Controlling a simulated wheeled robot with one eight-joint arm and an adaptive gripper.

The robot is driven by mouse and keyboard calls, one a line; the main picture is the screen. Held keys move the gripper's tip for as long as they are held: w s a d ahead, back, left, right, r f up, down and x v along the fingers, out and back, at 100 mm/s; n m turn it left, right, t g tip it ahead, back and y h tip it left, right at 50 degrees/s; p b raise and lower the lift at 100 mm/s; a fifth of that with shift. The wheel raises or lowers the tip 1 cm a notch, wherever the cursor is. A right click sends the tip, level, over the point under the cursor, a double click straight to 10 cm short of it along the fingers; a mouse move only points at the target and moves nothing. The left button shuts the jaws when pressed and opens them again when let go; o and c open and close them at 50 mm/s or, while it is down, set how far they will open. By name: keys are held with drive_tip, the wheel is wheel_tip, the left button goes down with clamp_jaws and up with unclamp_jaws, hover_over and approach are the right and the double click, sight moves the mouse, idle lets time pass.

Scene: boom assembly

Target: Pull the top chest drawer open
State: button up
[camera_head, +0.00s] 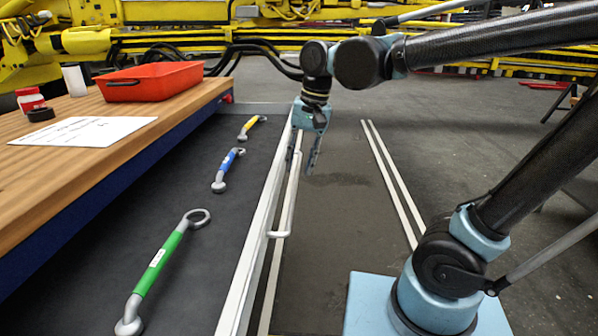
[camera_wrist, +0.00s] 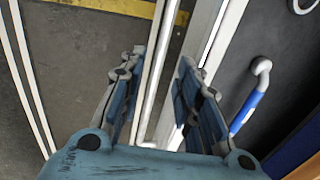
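The top chest drawer is pulled out, with its dark tray floor (camera_head: 205,225) showing beside the chest. Its pale front edge (camera_head: 247,255) runs along the outer side. A long bar handle (camera_head: 285,205) is fixed to the drawer front. My gripper (camera_head: 305,160) points down at the far part of the handle. In the wrist view, the handle (camera_wrist: 157,70) runs between the two fingers of my gripper (camera_wrist: 163,60). The fingers stand apart, with visible gaps beside the bar. The far end of the handle is partly hidden by my gripper in the head view.
Green (camera_head: 160,270), blue (camera_head: 228,168) and yellow (camera_head: 251,125) wrenches lie in the drawer. The wooden chest top (camera_head: 60,165) holds a red tray (camera_head: 150,82), a paper and small containers. Floor outside the drawer is clear up to my base. Yellow machinery stands behind.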

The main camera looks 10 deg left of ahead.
wheel_tip(320, 180, up, 7)
drive_tip(key=d, duration=0.1)
drive_tip(key=shift+w+d, duration=0.15)
drive_tip(key=shift+d, duration=0.1)
idle(0.3)
drive_tip(key=w+d+f+t, duration=0.1)
drive_tip(key=w+d+f, duration=0.1)
drive_tip(key=d+f, duration=0.5)
drive_tip(key=w+d+f+m+t+h, duration=0.1)
drive_tip(key=w+d+f, duration=0.2)
drive_tip(key=d, duration=0.7)
drive_tip(key=w+d+f, duration=0.2)
drive_tip(key=d+f, duration=0.3)
drive_tip(key=d, duration=0.4)
drive_tip(key=s+d+f+h, duration=0.1)
drive_tip(key=s+d+f, duration=0.2)
drive_tip(key=d+f, duration=0.5)
drive_tip(key=shift+s+m+t, duration=0.3)
drive_tip(key=shift+m, duration=0.1)
